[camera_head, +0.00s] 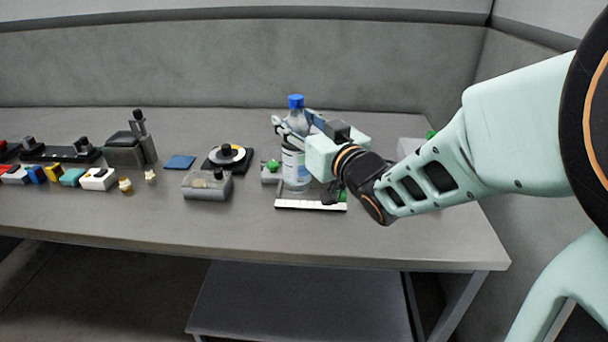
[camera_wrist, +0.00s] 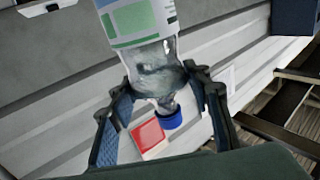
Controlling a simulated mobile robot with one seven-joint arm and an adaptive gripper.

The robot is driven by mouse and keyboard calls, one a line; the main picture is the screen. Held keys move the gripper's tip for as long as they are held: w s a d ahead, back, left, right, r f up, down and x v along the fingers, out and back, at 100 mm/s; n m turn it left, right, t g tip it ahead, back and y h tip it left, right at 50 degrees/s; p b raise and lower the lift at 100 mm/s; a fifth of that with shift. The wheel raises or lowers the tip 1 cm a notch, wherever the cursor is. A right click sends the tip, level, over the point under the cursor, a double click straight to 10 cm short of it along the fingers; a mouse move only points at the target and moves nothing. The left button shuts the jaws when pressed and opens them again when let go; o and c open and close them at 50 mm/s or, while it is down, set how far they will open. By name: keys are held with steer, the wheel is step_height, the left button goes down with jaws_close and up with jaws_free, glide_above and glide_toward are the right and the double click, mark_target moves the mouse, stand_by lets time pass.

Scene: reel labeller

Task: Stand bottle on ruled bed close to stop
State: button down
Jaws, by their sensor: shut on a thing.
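A clear bottle (camera_head: 293,165) with a blue cap and a white label stands upright in the head view. It also shows in the wrist view (camera_wrist: 158,70), label at the top and cap lower down. My gripper (camera_head: 291,127) is shut on the bottle's upper part, below the cap, with a finger on each side in the wrist view (camera_wrist: 160,92). The bottle is behind the white ruled strip (camera_head: 300,205) of the bed. I cannot tell whether its base touches the bed.
Left of the bottle are a grey box (camera_head: 207,186), a black and white round device (camera_head: 228,156) and a blue pad (camera_head: 180,162). Several small coloured blocks (camera_head: 72,177) lie farther left. The table (camera_head: 250,225) is clear in front.

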steer(key=w+a+f+b, duration=0.2)
steer(key=w+f+b, duration=0.3)
steer(key=w+f, duration=0.7)
steer(key=shift+w+a+f, duration=0.15)
steer(key=shift+w+f, duration=0.2)
steer(key=shift+w, duration=0.55)
steer(key=shift+f, duration=0.1)
steer(key=shift+f+b, duration=0.15)
steer(key=shift+b, duration=0.25)
steer(key=c, duration=1)
jaws_free()
steer(key=shift+c, duration=0.2)
steer(key=v, duration=1.2)
